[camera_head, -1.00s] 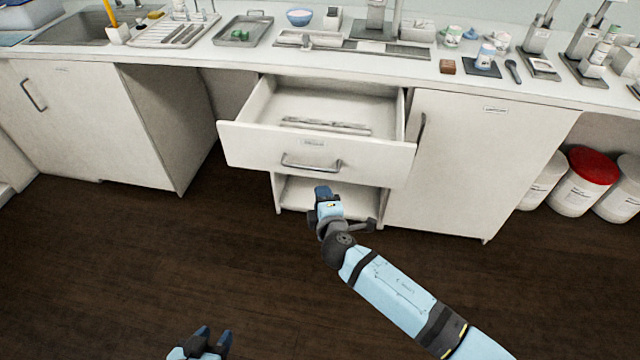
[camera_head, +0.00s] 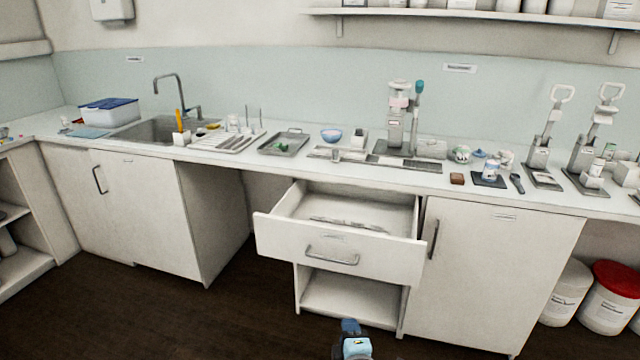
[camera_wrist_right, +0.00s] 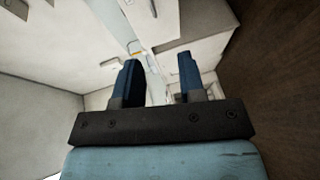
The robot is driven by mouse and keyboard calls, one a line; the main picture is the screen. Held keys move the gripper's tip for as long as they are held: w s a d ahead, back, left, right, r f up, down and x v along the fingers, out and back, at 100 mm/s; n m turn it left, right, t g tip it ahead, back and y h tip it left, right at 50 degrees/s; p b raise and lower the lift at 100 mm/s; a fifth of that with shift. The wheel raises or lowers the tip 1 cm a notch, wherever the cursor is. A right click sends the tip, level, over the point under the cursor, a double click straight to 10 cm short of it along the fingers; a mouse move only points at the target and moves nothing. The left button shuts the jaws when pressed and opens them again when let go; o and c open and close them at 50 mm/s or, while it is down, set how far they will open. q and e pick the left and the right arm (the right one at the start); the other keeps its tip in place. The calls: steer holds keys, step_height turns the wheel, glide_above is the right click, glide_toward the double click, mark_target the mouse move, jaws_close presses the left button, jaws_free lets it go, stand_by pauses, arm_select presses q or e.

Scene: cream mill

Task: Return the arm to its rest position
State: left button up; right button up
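My right gripper (camera_head: 350,326) shows at the bottom edge of the head view, in front of the lower cabinet and below the open drawer (camera_head: 340,250). Most of the right arm is out of the picture. In the right wrist view its two dark blue fingers (camera_wrist_right: 157,80) stand apart with nothing between them. The gripper is open and empty. My left gripper is not in view.
The open drawer juts out from under the counter (camera_head: 225,160) and holds some thin metal items. A cabinet door (camera_head: 480,270) is at its right. White buckets, one with a red lid (camera_head: 612,280), stand at far right. The dark floor (camera_head: 150,310) in front is clear.

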steer(key=d+f+n+h, duration=0.1)
steer(key=d+f+n, duration=0.1)
steer(key=d, duration=1.1)
steer(key=d+f+n+h, duration=0.1)
steer(key=d+f+h, duration=0.1)
steer(key=d, duration=1.1)
steer(key=s+a+f+m+g+y, duration=0.1)
steer(key=s+f+m+g+y, duration=0.15)
steer(key=s+m, duration=0.85)
steer(key=s+f+m+g+y, duration=0.15)
steer(key=s+g, duration=0.25)
steer(key=s, duration=1.5)
steer(key=w+a+r+m+t, duration=0.15)
steer(key=a+m, duration=0.45)
steer(key=a, duration=0.7)
arm_select(q)
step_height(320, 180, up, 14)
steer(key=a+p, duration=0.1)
steer(key=p, duration=1.6)
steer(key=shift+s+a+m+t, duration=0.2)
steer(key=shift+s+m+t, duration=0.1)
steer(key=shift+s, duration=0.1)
arm_select(e)
step_height(320, 180, up, 15)
steer(key=s+d, duration=0.1)
steer(key=shift+f+y, duration=0.2)
steer(key=shift+y, duration=0.1)
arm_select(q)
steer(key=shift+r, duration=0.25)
